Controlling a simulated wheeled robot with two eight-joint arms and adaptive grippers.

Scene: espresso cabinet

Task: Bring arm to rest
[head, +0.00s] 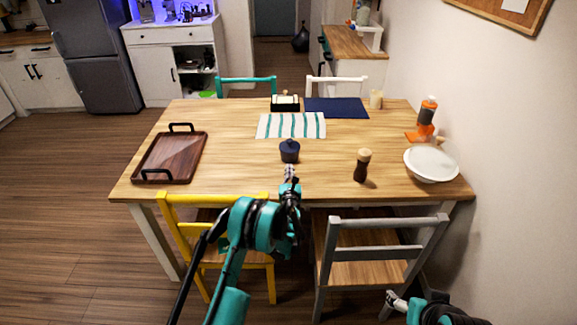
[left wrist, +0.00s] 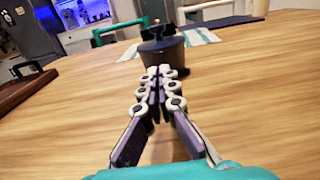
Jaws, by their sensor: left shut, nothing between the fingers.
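My left gripper (head: 290,174) reaches over the front edge of the wooden table (head: 230,165). Its fingers are closed together and empty, as the left wrist view (left wrist: 159,75) also shows. A small dark blue lidded pot (head: 289,151) stands upright on the table just beyond the fingertips. It shows in the left wrist view (left wrist: 163,53), partly hidden behind the fingers; I cannot tell whether they touch it. My right gripper (head: 394,302) is low at the bottom right, in front of the grey chair, too small to read.
A brown tray (head: 168,160) lies at the table's left. A striped mat (head: 291,125) lies behind the pot. A pepper mill (head: 362,166), a white bowl (head: 431,163) and an orange bottle (head: 427,115) stand right. Yellow (head: 180,228) and grey (head: 330,255) chairs stand in front.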

